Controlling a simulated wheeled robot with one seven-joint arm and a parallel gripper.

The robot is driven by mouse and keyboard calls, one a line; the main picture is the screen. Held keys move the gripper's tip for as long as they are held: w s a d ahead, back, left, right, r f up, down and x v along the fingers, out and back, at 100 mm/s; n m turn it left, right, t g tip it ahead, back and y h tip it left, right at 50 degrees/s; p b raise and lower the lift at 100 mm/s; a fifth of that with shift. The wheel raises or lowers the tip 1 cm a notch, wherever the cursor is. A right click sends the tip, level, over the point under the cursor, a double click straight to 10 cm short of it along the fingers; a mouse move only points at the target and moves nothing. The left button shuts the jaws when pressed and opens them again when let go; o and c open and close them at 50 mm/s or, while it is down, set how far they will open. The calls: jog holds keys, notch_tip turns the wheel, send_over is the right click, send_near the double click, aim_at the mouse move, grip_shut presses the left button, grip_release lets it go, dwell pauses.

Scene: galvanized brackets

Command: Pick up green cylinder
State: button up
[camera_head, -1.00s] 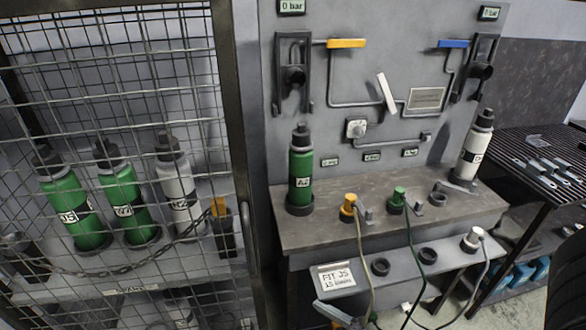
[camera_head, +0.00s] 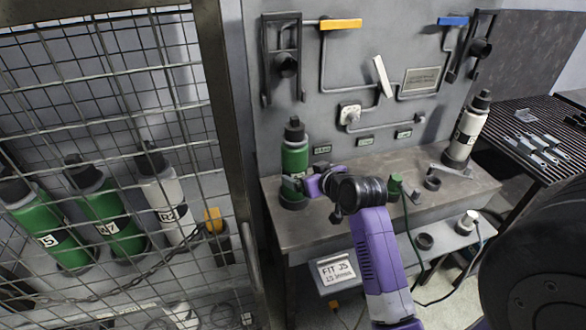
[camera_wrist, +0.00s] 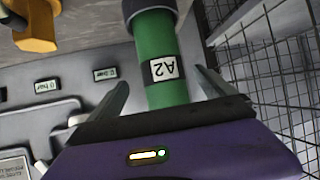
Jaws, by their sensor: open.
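A green cylinder (camera_head: 295,160) with a black cap stands upright in a dark ring holder (camera_head: 292,198) at the left end of the grey bench. Its label reads A2 in the wrist view (camera_wrist: 155,42), where it appears upside down. My gripper (camera_head: 292,183) is beside its lower body in the head view. In the wrist view the open fingers (camera_wrist: 163,80) are one on each side of the cylinder, with gaps to it. The cap end is hidden behind my gripper in the wrist view.
A mesh cage (camera_head: 105,140) at left holds two green cylinders (camera_head: 112,212) and a white one (camera_head: 168,205). A white cylinder (camera_head: 466,132) stands at the bench's right. Pipes with yellow (camera_head: 341,24) and blue (camera_head: 453,21) handles line the back panel. A green-topped fitting (camera_head: 395,186) sits on the bench.

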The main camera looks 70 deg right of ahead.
jog(key=p+x, duration=0.1)
jog(key=x, duration=0.5)
jog(key=shift+w+f, duration=0.25)
jog(key=shift+w, duration=0.05)
grip_shut()
jog(key=shift+r, duration=0.3)
